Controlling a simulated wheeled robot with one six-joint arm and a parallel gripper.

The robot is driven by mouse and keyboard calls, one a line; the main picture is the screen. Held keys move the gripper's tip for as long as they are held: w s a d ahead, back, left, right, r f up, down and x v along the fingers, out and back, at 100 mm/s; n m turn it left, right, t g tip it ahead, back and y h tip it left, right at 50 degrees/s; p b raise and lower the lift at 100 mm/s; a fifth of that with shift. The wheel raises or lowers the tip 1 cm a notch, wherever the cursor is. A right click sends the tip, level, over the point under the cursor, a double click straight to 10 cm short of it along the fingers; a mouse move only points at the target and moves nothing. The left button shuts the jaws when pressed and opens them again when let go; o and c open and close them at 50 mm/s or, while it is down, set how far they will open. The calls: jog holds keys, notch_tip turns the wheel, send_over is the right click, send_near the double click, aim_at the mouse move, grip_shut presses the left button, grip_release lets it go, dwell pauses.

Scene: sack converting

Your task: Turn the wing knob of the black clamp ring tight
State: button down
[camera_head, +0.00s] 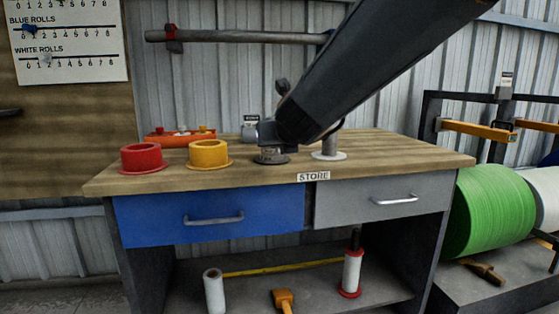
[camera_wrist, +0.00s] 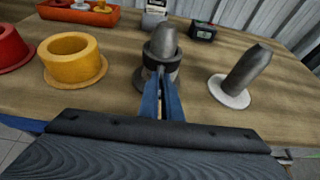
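The black clamp ring (camera_wrist: 174,72) sits around a grey rounded post (camera_wrist: 163,40) on the wooden bench top in the wrist view. My gripper (camera_wrist: 161,72) has blue fingers close together, reaching the near side of the ring. The wing knob is not clearly visible; the fingertips cover that spot, and I cannot tell whether they hold it. In the head view my dark arm hides the fingers and most of the ring; the post's dark base (camera_head: 271,159) shows below it.
A second grey post on a white base (camera_head: 329,155) stands close on the right. A yellow flanged ring (camera_head: 209,164) and a red one (camera_head: 142,170) stand left. An orange tray (camera_head: 165,138) and a small black device (camera_wrist: 203,30) are behind. The front bench edge is clear.

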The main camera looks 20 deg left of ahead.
jog(key=m+b, duration=0.1)
jog(key=b, duration=0.2)
jog(key=m+y+b, duration=0.1)
jog(key=b, duration=0.3)
jog(key=shift+w+d+f+g, duration=0.15)
jog(key=shift+f+g, duration=0.1)
jog(key=shift+g, duration=0.05)
jog(key=m+y+b, duration=0.1)
jog(key=m+b, duration=0.1)
jog(key=b, duration=0.2)
jog(key=shift+d+f+m+g+y+b, duration=0.1)
jog(key=shift+m+g+y+b, duration=0.2)
jog(key=shift+y, duration=0.1)
jog(key=m+y+b, duration=0.2)
jog(key=m+b, duration=0.1)
jog(key=shift+b, duration=0.4)
jog(key=shift+m+y+b, duration=0.6)
jog(key=shift+m+b, duration=0.25)
jog(key=shift+m, duration=0.35)
jog(key=c, duration=2)
grip_release()
jog(key=shift+d, duration=0.15)
